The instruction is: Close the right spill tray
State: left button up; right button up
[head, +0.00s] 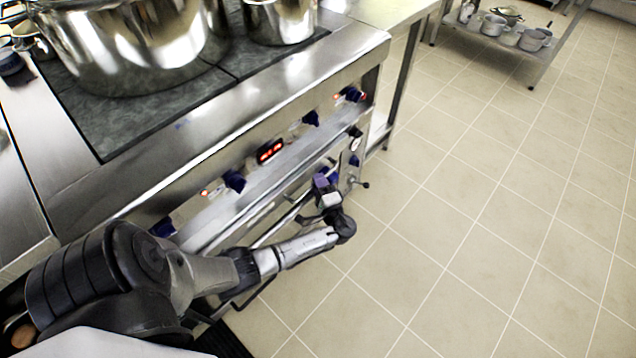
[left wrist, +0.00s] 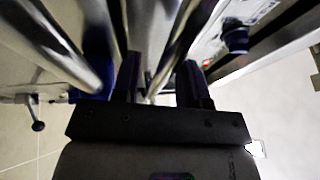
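A long steel ledge (head: 262,192) juts out below the control panel in the head view. It looks like a spill tray front, but I cannot tell the left and right trays apart or how far one is pulled out. My left gripper (head: 322,187) is at the right part of the range front, close to this ledge and a steel bar. In the left wrist view, the fingers of my left gripper (left wrist: 160,85) are apart, with shiny steel edges showing between and beyond them. Contact is not clear. My right gripper is not in view.
The range front (head: 285,110) carries several blue knobs and a red display (head: 270,151). Large steel pots (head: 125,45) stand on the cooktop. A lever (head: 363,184) sticks out at the right end. Tiled floor (head: 480,220) is clear to the right. A shelf with pots (head: 510,38) stands behind.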

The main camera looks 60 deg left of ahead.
pick_arm(q)
jog(key=shift+a, duration=0.35)
grip_shut()
dwell(0.4)
